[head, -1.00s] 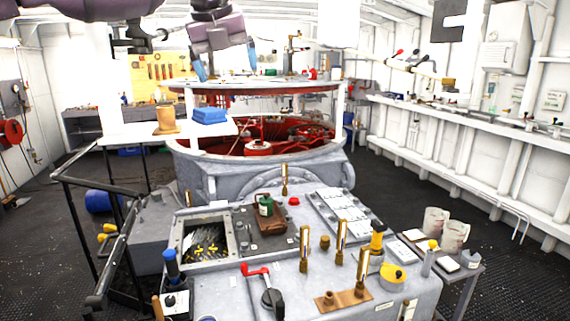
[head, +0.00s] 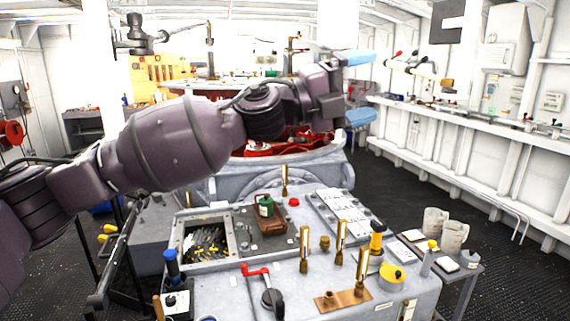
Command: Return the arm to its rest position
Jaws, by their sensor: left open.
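My left arm comes in from the left edge and reaches across the middle of the head view. My left gripper (head: 360,88) is at its end, in front of the big round machine and above the grey console. Its two blue fingers are spread apart, one above the other, and point to the right. Nothing is between them. My right gripper does not show.
The grey console (head: 225,283) below carries upright brass levers, a red-handled crank (head: 262,280) and a green-topped item (head: 265,205). A side table with two mugs (head: 435,222) stands at right. A white shelf runs along the right wall. Dark floor is free between.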

